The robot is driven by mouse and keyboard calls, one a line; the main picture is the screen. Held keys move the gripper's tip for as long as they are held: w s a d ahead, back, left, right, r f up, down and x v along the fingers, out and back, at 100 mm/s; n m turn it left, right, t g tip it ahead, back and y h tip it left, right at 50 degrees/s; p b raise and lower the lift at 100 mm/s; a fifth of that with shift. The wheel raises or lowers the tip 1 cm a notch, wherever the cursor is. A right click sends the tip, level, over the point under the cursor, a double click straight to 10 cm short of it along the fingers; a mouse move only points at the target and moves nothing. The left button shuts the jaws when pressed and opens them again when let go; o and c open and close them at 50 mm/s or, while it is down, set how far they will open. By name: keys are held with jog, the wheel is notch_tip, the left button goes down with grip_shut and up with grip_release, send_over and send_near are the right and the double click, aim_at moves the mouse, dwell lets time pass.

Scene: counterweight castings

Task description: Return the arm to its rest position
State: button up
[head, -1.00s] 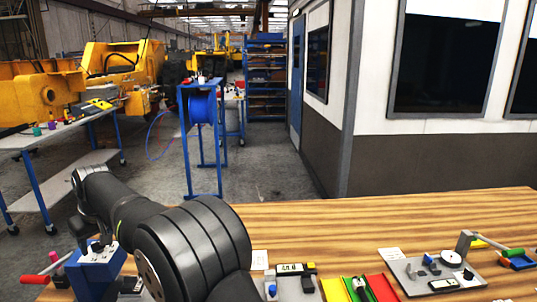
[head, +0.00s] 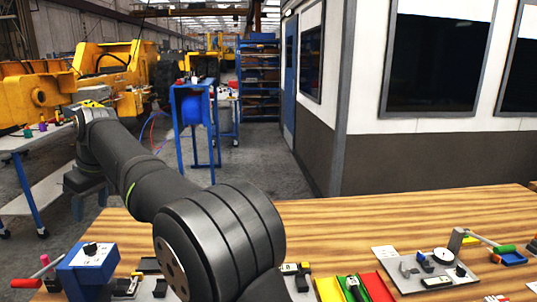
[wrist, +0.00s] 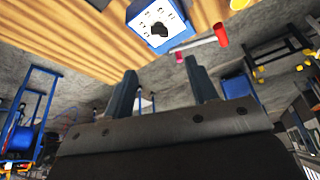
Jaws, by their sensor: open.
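My gripper (wrist: 158,92) shows in the wrist view with its two dark fingers spread apart and nothing between them. Beyond the fingertips, the wrist view shows the blue box (wrist: 160,25) with a white top and a black knob, near the edge of the wooden bench (wrist: 85,30). In the head view my arm crosses the left and middle of the picture, and the gripper itself is not seen there. The same blue box stands at the bench's left front in the head view (head: 88,272), apart from my arm.
A red-handled part (head: 30,283) is left of the box. Grey, green, yellow and red pieces (head: 350,288) lie at the front middle. A grey plate with fittings (head: 430,270) is at the right. The bench's back middle (head: 370,220) is clear. A blue stand (head: 195,120) is on the floor behind.

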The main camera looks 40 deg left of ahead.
jog(key=w+d+f+m+g+y, duration=0.1)
jog(key=w+d+f+m, duration=0.3)
jog(key=w, duration=0.1)
jog(key=shift+w+d, duration=0.15)
dwell(0.6)
